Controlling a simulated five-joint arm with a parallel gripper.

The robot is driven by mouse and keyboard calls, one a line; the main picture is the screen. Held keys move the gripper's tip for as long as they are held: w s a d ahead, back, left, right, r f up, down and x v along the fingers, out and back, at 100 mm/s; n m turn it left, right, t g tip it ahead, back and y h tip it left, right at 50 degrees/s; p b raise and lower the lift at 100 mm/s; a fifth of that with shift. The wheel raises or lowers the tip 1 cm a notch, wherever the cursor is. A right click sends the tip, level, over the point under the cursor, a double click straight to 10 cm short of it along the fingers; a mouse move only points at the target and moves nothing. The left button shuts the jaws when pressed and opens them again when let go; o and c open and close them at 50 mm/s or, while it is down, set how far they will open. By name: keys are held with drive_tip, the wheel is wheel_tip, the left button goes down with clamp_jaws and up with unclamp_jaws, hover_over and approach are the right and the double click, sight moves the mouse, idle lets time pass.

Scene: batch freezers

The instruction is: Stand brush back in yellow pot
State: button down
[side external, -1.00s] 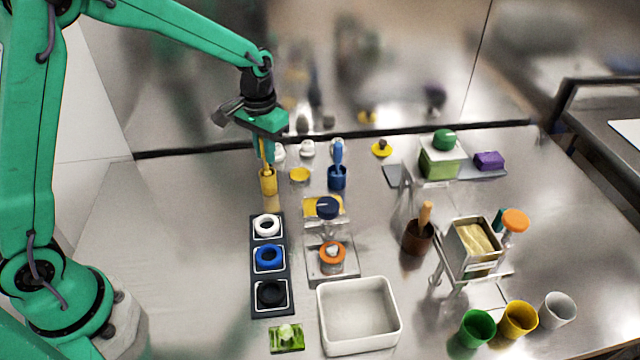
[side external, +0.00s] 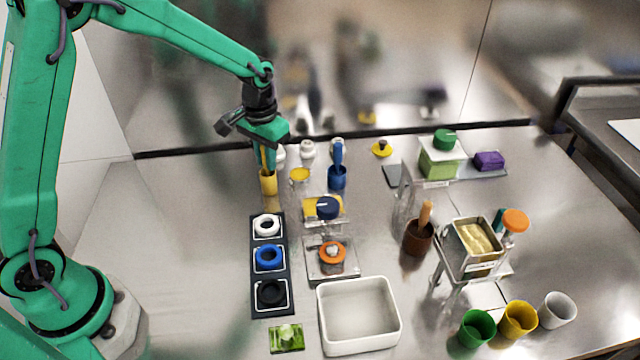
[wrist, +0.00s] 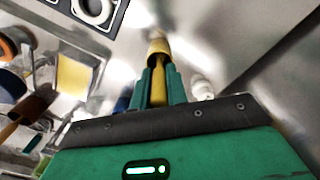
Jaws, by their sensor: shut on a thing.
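The yellow pot (side external: 268,183) stands on the steel table, behind the dark strip of rings. My gripper (side external: 265,158) is directly above it, pointing down. In the wrist view my gripper (wrist: 157,88) is shut on the yellow brush (wrist: 158,92), with a finger on each side of its handle. The brush's far end reaches into the mouth of the yellow pot (wrist: 158,47). How deep it sits and whether it touches the bottom are hidden.
A blue pot with a blue brush (side external: 337,178) stands just right. White knobs (side external: 308,149) are behind. The dark strip (side external: 256,287) holds white, blue and black rings. A white bin (side external: 359,318) is in front. The table left of the strip is clear.

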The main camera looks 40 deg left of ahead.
drive_tip(key=shift+f, duration=0.15)
drive_tip(key=c, duration=0.8)
unclamp_jaws()
drive_tip(key=shift+r, duration=0.25)
drive_tip(key=shift+r, duration=3.3)
